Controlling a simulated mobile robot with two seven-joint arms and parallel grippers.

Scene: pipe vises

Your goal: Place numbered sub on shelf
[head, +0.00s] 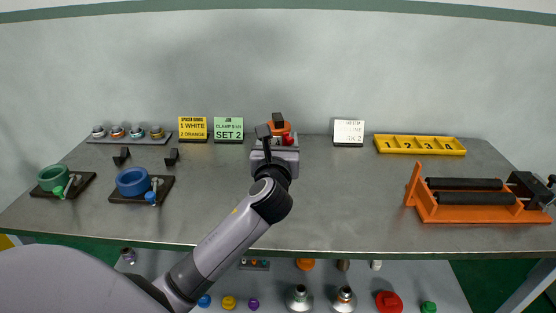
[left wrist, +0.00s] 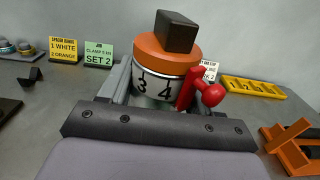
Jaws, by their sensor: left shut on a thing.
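The numbered sub (left wrist: 160,82) is a white cylinder with black numbers, 3 and 4 facing me, an orange cap, a black block on top and a red handle at its right. My left gripper (left wrist: 150,100) is shut on it, with a finger on each side. In the head view the sub (head: 279,128) shows beyond my left gripper (head: 276,143), toward the back of the table. Its lower part is hidden by the gripper, so I cannot tell whether it touches the table. A grey lower shelf (head: 330,275) shows below the table's front edge. My right gripper is not in view.
A yellow numbered tray (head: 420,145) and an orange roller stand (head: 470,200) are at the right. Sign cards (head: 229,128) stand along the back. Green (head: 55,178) and blue (head: 133,181) rings sit at the left. Several coloured parts lie on the lower shelf. The table's centre right is clear.

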